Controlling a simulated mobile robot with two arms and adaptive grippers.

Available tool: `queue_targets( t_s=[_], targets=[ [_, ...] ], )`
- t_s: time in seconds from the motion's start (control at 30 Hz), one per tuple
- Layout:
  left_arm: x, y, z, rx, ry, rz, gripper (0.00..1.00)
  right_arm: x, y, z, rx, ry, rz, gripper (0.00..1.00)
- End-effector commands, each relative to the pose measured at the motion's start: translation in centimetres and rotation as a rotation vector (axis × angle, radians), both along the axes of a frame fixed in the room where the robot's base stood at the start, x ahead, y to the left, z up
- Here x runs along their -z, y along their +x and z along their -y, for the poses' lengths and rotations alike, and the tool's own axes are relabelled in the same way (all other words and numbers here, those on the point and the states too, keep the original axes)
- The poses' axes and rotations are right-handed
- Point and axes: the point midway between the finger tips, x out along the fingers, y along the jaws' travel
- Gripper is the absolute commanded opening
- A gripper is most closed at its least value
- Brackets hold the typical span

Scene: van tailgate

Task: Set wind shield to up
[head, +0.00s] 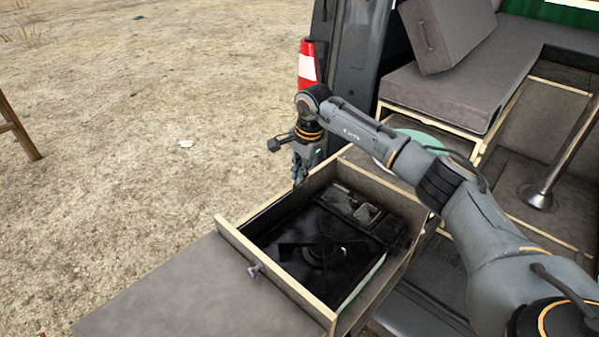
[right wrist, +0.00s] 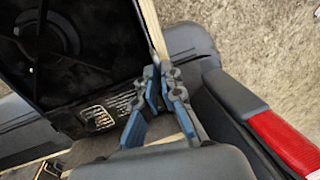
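A black camping stove (head: 318,243) with a round burner sits in the open wooden drawer (head: 283,290) at the van's rear. It also shows at the upper left of the right wrist view (right wrist: 50,75). I cannot make out the wind shield as a separate part against the dark stove or tell its position. My right gripper (head: 297,180) points down at the drawer's far left corner, beside the stove. In the right wrist view its fingertips (right wrist: 163,72) are almost together, close to the drawer's wooden edge. I see nothing clearly held between them. My left gripper is out of view.
A grey board (head: 165,290) lies left of the drawer. The van's red-and-white tail light (head: 307,65) and body stand behind my right gripper. Grey cushions (head: 440,90) and a metal table leg (head: 545,190) are at the right. The ground at left is mostly clear.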

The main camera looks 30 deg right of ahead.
Motion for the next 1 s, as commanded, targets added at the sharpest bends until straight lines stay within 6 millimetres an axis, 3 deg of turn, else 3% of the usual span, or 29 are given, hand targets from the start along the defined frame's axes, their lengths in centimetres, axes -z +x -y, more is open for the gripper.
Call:
queue_targets(
  t_s=[0.27,0.43,0.77,1.0],
  targets=[
    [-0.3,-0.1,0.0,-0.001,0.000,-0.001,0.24,-0.8,0.0,0.0,0.000,0.001,0.002,0.00],
    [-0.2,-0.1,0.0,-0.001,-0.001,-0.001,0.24,-0.6,0.0,0.0,0.000,0.000,0.000,0.30],
    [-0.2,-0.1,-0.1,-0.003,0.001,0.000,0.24,-0.8,0.0,0.0,0.000,0.000,0.001,0.30],
    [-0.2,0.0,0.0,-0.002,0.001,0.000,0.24,-4.4,-0.6,0.3,-0.001,0.000,0.005,0.30]
  ],
)
